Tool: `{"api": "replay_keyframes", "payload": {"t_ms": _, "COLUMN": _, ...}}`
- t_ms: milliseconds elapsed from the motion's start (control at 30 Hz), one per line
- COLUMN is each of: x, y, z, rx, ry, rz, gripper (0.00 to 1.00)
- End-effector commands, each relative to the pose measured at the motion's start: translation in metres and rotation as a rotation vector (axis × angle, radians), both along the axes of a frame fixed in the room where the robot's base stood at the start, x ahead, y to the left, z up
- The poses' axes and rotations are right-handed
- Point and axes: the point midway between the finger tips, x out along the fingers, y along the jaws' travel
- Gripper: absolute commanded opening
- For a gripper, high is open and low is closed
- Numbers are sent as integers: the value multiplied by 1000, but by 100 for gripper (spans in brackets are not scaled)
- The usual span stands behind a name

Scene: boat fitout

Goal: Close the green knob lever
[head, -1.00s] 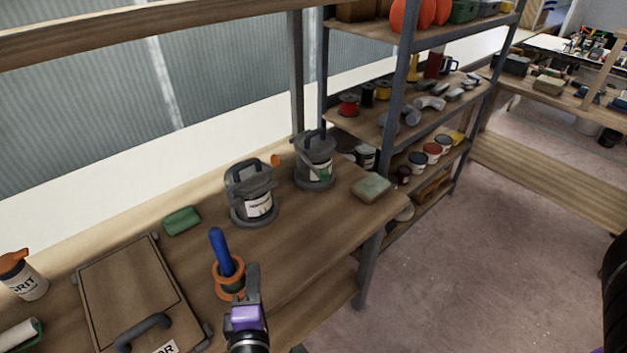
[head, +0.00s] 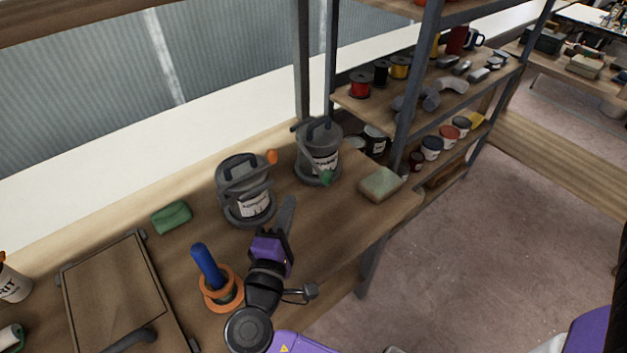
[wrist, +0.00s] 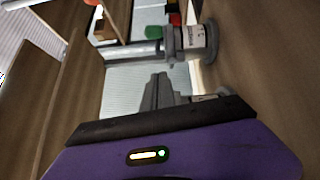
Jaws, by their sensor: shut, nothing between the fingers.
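The green knob (head: 327,177) is at the low front end of a grey lever on the right grey canister (head: 318,150), which stands upright on the wooden bench. A similar left canister (head: 245,190) has an orange knob (head: 271,157) on its right. My gripper (head: 288,207) is shut and empty, in front of and between the canisters, apart from the green knob. In the wrist view my shut fingers (wrist: 158,92) point toward a labelled canister (wrist: 195,40). A green patch (wrist: 153,32) shows near it; I cannot tell whether it is the knob.
A loaded shelf (head: 355,100) stands behind right.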

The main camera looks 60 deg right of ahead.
Motion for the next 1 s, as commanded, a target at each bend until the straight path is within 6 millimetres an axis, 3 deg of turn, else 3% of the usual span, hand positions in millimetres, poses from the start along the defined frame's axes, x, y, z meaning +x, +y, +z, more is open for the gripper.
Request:
{"api": "replay_keyframes", "payload": {"t_ms": 300, "x": 20, "y": -57, "z": 4, "rx": 2, "ry": 2, "rz": -3, "gripper": 0}}
{"api": "replay_keyframes", "payload": {"t_ms": 600, "x": -7, "y": -75, "z": 8, "rx": 2, "ry": 1, "rz": -1, "gripper": 0}}
{"api": "replay_keyframes", "payload": {"t_ms": 1000, "x": -9, "y": -76, "z": 7, "rx": 1, "ry": 0, "rz": 1, "gripper": 0}}
